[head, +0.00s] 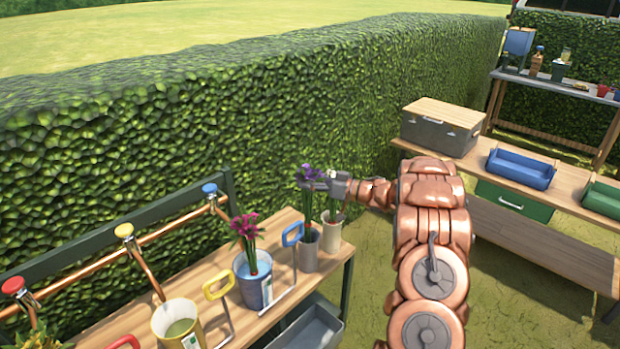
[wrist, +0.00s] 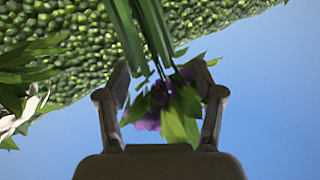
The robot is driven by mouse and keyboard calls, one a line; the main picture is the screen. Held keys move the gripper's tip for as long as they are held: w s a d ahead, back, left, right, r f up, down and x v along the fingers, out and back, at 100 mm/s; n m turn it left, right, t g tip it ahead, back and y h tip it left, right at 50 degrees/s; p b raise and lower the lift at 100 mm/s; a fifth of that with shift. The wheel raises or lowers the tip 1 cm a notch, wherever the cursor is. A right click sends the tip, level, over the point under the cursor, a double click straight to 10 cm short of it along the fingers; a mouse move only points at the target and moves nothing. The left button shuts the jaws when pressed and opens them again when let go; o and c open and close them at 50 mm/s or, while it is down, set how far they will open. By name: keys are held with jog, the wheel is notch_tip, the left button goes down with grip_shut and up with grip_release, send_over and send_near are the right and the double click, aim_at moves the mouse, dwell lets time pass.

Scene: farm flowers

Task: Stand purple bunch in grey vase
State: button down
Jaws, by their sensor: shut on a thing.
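The purple bunch (head: 309,172) is upright in the head view, with dark purple flowers on top and long green stems. My gripper (head: 321,184) is shut on it just below the flowers, from the right. The grey vase (head: 308,251) stands on the wooden bench directly below. The stems run down to its mouth, and their lower ends are hidden there; I cannot tell how deep they reach. In the wrist view, the purple flowers (wrist: 150,117) and leaves lie between the two fingers (wrist: 163,80), with stems running to the top edge.
A cream vase (head: 332,235) with greenery stands close right of the grey vase. A bucket (head: 241,285) with a pink bunch (head: 246,228) and a blue-handled tool (head: 292,236) are to the left. A cream bucket (head: 170,330) is nearer. The hedge (head: 250,120) rises behind.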

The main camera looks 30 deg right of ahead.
aim_at(310, 203)
jog(key=shift+f+b, duration=0.75)
jog(key=shift+f, duration=1.65)
jog(key=shift+c, duration=0.4)
grip_release()
jog(key=v, duration=1.2)
